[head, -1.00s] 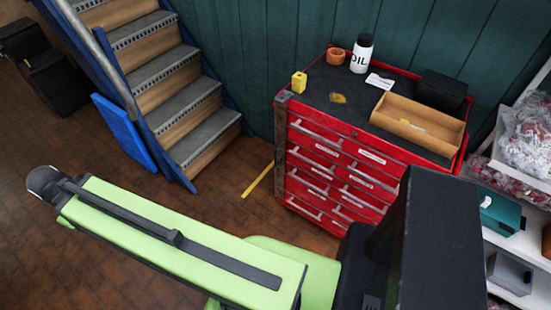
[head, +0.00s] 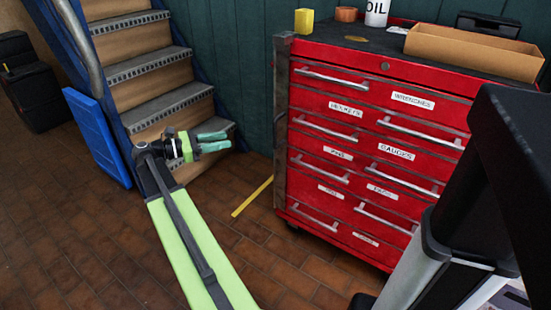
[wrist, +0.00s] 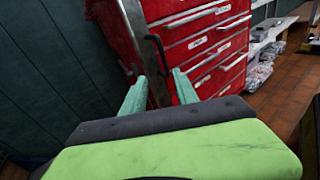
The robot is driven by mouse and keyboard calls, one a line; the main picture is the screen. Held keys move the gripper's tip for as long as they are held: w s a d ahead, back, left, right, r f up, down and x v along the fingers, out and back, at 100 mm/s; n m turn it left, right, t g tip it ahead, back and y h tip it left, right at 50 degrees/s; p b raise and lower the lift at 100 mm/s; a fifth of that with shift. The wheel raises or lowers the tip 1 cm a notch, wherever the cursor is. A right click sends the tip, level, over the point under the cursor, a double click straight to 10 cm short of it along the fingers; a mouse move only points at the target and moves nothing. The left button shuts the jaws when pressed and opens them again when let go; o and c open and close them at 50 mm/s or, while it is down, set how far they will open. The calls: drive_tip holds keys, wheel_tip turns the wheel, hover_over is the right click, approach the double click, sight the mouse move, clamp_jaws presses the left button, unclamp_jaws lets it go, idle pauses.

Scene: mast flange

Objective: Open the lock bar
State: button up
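The lock bar (head: 280,130) is a grey, worn upright strip along the left front edge of the red tool cabinet (head: 375,95). In the wrist view the lock bar (wrist: 137,45) stands beyond the fingers, with a dark handle (wrist: 156,52) beside it. My gripper (head: 228,141) points right toward the bar in the head view, in front of the stairs and apart from the cabinet. In the wrist view my gripper (wrist: 158,88) shows two teal fingers spread apart, with nothing held between them.
The stairs (head: 155,62) and a blue panel (head: 97,137) are at the left. A yellow strip (head: 252,196) lies on the brown tiled floor. A yellow block (head: 304,21), an oil bottle (head: 377,12) and an open box (head: 475,52) stand on the cabinet.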

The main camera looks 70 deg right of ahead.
drive_tip(key=d+f, duration=0.1)
drive_tip(key=g, duration=0.1)
approach(275, 130)
drive_tip(key=x, duration=1)
drive_tip(key=shift+w+d+f+b, duration=0.15)
drive_tip(key=shift+d+f+b, duration=0.1)
drive_tip(key=shift+d+b, duration=0.1)
clamp_jaws()
idle(0.7)
